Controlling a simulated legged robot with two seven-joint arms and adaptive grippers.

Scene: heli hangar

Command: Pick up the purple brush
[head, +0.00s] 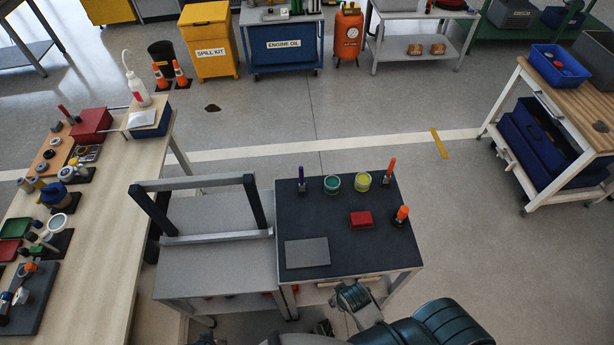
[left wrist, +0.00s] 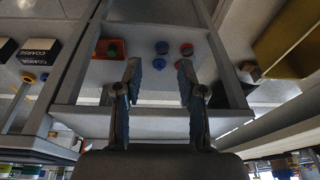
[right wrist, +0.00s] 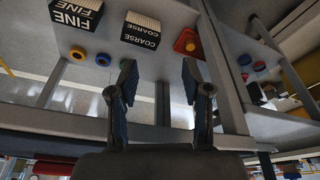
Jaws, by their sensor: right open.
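The purple brush (head: 301,180) stands upright at the far left corner of the dark top of a cart (head: 335,235) in the head view. Orange-handled brushes (head: 391,171) (head: 402,215) stand along the right side of that top. My left gripper (left wrist: 159,80) is open and empty in the left wrist view, facing shelves with small items. My right gripper (right wrist: 158,82) is open and empty in the right wrist view. Part of my arm shows at the bottom of the head view, below the cart's near edge. The purple brush is not visible in either wrist view.
A teal jar (head: 332,184) and a yellow jar (head: 362,181) stand right of the purple brush. A raised frame (head: 198,183) stands on the left cart. A cluttered bench (head: 105,220) is farther left.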

